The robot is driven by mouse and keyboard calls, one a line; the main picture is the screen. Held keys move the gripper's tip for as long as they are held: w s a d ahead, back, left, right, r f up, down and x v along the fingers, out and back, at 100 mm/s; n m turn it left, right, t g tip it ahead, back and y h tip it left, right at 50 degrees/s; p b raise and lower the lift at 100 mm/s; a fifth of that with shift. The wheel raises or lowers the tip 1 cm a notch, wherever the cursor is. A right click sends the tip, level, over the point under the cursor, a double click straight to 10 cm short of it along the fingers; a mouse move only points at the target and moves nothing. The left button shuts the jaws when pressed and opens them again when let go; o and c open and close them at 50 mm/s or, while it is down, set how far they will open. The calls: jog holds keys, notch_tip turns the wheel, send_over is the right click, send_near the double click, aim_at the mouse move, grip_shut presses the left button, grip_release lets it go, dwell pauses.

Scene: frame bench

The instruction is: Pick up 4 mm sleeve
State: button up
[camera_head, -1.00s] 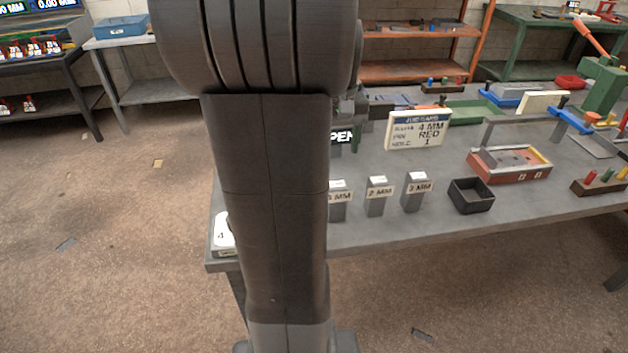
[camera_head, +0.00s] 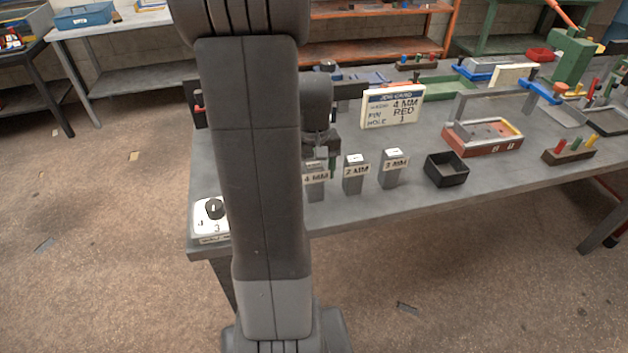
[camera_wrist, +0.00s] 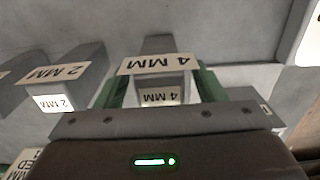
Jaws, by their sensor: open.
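The 4 mm sleeve (camera_head: 316,190) is a grey upright block with white "4 MM" labels, first in the row on the bench (camera_head: 400,202). It also shows in the wrist view (camera_wrist: 158,80), upside down. My gripper (camera_wrist: 162,88) is open, with one green finger on each side of the sleeve. The sleeve stands between the fingers, and I cannot tell whether either touches it. In the head view my gripper (camera_head: 320,158) is just above and behind the sleeve, partly hidden by my arm.
The 2 mm sleeve (camera_head: 354,178) and 3 mm sleeve (camera_head: 392,173) stand to the right. Beyond are an empty black tray (camera_head: 446,170) and a red fixture (camera_head: 482,139). A job card (camera_head: 393,107) stands behind. A dial plate (camera_head: 205,222) lies at the left corner.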

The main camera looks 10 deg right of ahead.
jog(key=c, duration=1.3)
